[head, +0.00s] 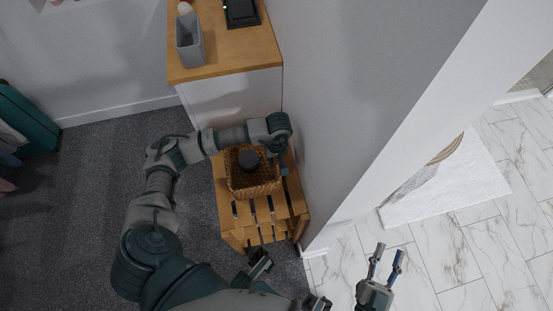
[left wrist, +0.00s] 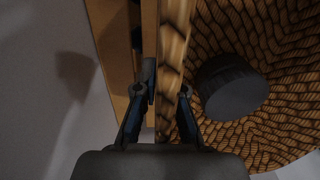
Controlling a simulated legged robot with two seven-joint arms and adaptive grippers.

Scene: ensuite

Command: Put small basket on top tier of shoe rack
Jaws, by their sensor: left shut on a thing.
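The small woven basket (head: 252,188) is over the top tier of the wooden shoe rack (head: 296,196), towards its back. Whether it rests fully on the slats is hard to tell. A dark round object (head: 248,158) is inside the basket. My left gripper (head: 283,166) is at the basket's right side, shut on its wall. In the left wrist view, the fingers (left wrist: 160,92) straddle the wall, with the woven inside (left wrist: 285,60) and the dark object to the right. My right gripper (head: 388,252) is open and empty over the marble floor, right of the rack.
A white cabinet with a wooden top (head: 235,50) stands behind the rack, holding a grey container (head: 189,45) and a black device (head: 241,11). A wall (head: 325,110) rises close on the rack's right. A white mat (head: 450,185) lies on the marble floor.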

